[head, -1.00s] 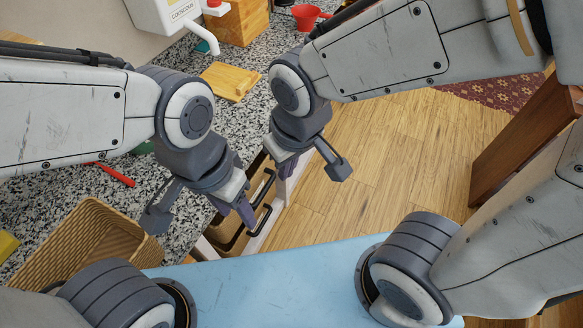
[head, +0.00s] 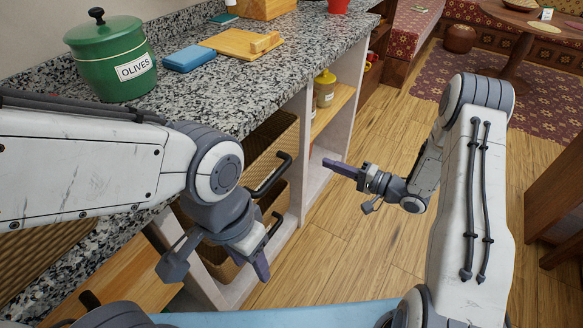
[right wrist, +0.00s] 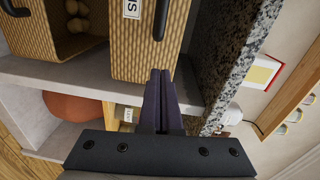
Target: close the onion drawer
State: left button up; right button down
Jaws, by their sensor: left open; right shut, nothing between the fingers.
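Two wicker drawers sit one above the other under the granite counter in the head view. The upper drawer (head: 272,148) and lower drawer (head: 222,262) have dark handles. The right wrist view, turned sideways, shows one basket (right wrist: 125,50) with a dark handle and a label too cropped to read, and another basket (right wrist: 30,35) holding several round tan things, possibly onions. I cannot tell for sure which is the onion drawer. My left gripper (head: 260,266) is open in front of the lower drawer, partly hiding it. My right gripper (head: 330,163) is shut and empty, right of the drawers; its fingers (right wrist: 160,75) also show in the wrist view.
A white divider (head: 302,150) stands beside the drawers, with an open shelf (head: 330,112) holding a yellow-topped jar (head: 324,88). A green olives pot (head: 110,60), blue box (head: 188,58) and cutting board (head: 240,43) are on the counter. The wooden floor (head: 340,240) at right is free.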

pick_arm(q)
notch_tip(320, 180, down, 2)
jog(key=shift+f+b, duration=0.15)
jog(key=shift+b, duration=0.7)
pick_arm(e)
send_near(283, 146)
jog(key=shift+m+y, duration=0.3)
jog(key=shift+y, duration=0.1)
jog(key=x, duration=0.7)
jog(key=shift+f, duration=0.3)
